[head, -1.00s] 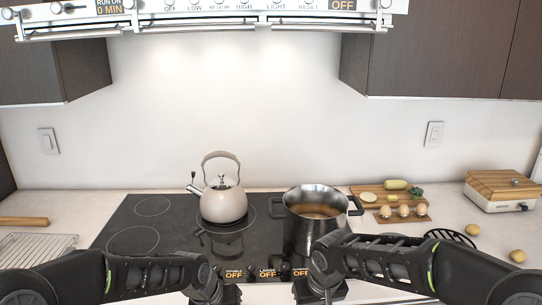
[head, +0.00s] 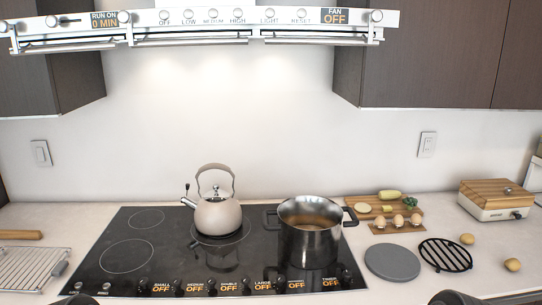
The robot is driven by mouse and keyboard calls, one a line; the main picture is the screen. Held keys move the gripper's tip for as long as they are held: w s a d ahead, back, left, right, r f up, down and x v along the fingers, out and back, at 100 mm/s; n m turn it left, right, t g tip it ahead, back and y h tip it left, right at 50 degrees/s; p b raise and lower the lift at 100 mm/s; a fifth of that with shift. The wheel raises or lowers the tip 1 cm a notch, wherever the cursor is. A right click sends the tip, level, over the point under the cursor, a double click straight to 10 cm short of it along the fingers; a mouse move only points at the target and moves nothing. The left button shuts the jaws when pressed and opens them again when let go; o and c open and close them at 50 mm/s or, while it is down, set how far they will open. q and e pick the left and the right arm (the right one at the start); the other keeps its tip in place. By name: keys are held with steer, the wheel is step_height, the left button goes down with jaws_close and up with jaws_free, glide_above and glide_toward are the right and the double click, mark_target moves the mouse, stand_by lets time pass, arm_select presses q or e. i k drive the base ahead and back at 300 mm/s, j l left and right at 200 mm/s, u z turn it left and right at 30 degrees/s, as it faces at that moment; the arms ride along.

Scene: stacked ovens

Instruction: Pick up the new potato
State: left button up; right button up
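Two small round tan potatoes lie on the counter at the right in the head view. One potato (head: 467,238) is beside the black round trivet, and the other potato (head: 512,264) lies further right and nearer to me. I cannot tell which is the one named. Both are uncovered and apart from my arms. Only dark parts of my arms show at the bottom edge; neither gripper is in view.
A cooktop (head: 125,285) holds a kettle (head: 217,215) and a steel pot (head: 309,245). A grey disc (head: 392,262) and black trivet (head: 445,255) lie left of the potatoes. Behind are an egg holder (head: 381,229), a cutting board (head: 354,212) and a wood-topped appliance (head: 495,208). A wire rack (head: 35,270) is left.

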mark_target(513, 263)
steer(key=z, duration=1.6)
steer(key=i+l+z, duration=0.25)
steer(key=i+z, duration=0.15)
steer(key=i, duration=0.35)
steer(key=i+z, duration=0.35)
steer(key=i, duration=0.4)
